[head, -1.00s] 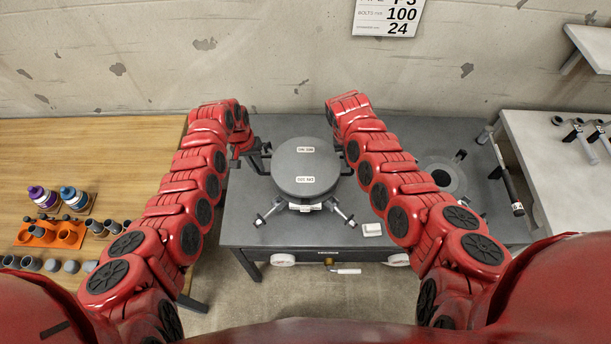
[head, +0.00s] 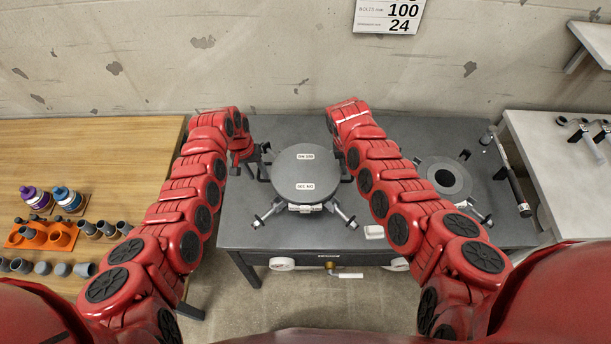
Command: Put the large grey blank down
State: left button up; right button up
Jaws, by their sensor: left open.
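The large grey blank (head: 306,182) is a round, flat disc with two white labels on its top. It lies level over a stand with splayed metal legs (head: 341,213) on the dark grey table. My left gripper (head: 264,161) is open at the blank's left edge; whether it touches the blank I cannot tell. My right arm reaches to the blank's right side, and its own links hide the right gripper. What lies directly under the blank is hidden.
A grey ring-shaped part (head: 443,178) stands on the table's right side, with a dark-handled tool (head: 512,180) beyond it. A small white block (head: 374,232) lies near the front edge. A wooden table (head: 90,160) at left holds bottles and an orange rack (head: 40,236).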

pick_arm(q)
jog(key=shift+r, duration=0.15)
pick_arm(e)
jog(key=shift+r, duration=0.1)
pick_arm(q)
notch_tip(320, 180, up, 12)
jog(key=a, duration=0.2)
jog(key=shift+f, duration=0.2)
pick_arm(e)
jog(key=v, duration=1.1)
jog(key=shift+r, duration=0.4)
pick_arm(q)
jog(key=shift+w+f, duration=0.1)
jog(key=shift+w, duration=0.05)
